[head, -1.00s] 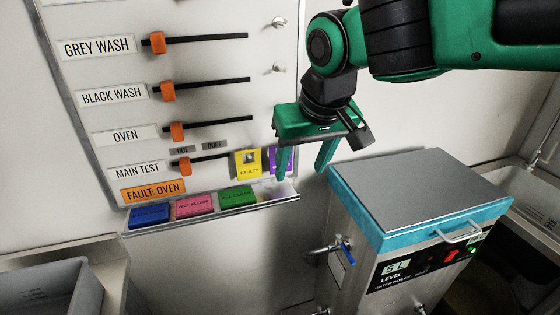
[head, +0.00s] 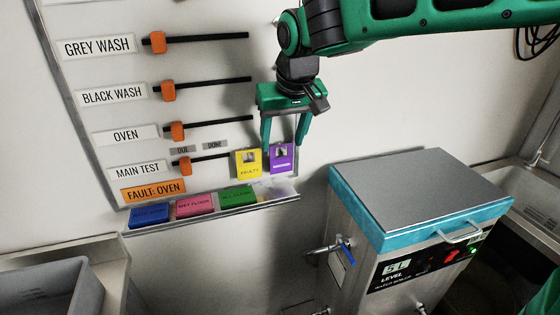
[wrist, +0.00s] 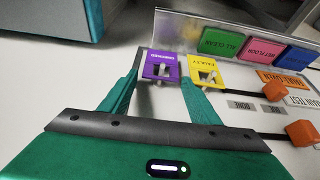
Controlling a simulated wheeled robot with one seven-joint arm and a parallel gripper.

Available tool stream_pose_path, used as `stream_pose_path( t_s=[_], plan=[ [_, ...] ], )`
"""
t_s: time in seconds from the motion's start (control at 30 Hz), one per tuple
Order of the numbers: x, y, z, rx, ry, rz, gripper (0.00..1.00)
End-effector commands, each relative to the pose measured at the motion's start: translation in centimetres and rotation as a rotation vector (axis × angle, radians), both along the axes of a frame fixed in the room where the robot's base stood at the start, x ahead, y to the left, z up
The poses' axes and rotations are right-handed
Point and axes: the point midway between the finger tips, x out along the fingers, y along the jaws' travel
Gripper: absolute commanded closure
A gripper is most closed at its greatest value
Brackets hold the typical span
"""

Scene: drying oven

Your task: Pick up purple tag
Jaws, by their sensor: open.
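The purple tag (head: 282,159) hangs on the board at its lower right, just right of the yellow FAULTY tag (head: 249,163). In the wrist view the purple tag (wrist: 161,68) lies between my fingertips, with a pale hook or peg at its middle. My gripper (head: 283,143) is open, pointing down, with its fingers on either side of the purple tag's upper part. The right finger in the wrist view is close to the yellow tag (wrist: 205,73); I cannot tell whether they touch. Nothing is gripped.
A ledge (head: 280,199) below holds blue, pink and green (head: 238,197) tags. Orange sliders (head: 181,166) sit on the board to the left. A steel box with a teal-edged lid (head: 420,195) stands to the right.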

Motion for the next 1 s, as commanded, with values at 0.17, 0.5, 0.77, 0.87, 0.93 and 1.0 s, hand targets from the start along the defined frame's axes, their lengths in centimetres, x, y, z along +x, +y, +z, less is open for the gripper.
stream_pose_path(
  t_s=[0.17,0.5,0.77,0.87,0.93,1.0],
  plan=[
    [0.12,0.05,-1.00,-0.002,0.003,0.002,0.44],
    [0.11,0.04,-0.97,-0.002,0.003,0.002,0.82],
    [0.10,0.05,-0.95,-0.001,0.002,0.002,0.85],
    [0.11,0.03,-0.85,-0.001,0.002,0.001,0.85],
    [0.13,0.01,-0.69,-0.001,0.002,0.001,0.85],
    [0.15,-0.02,-0.44,0.000,0.001,0.000,0.85]
  ],
)
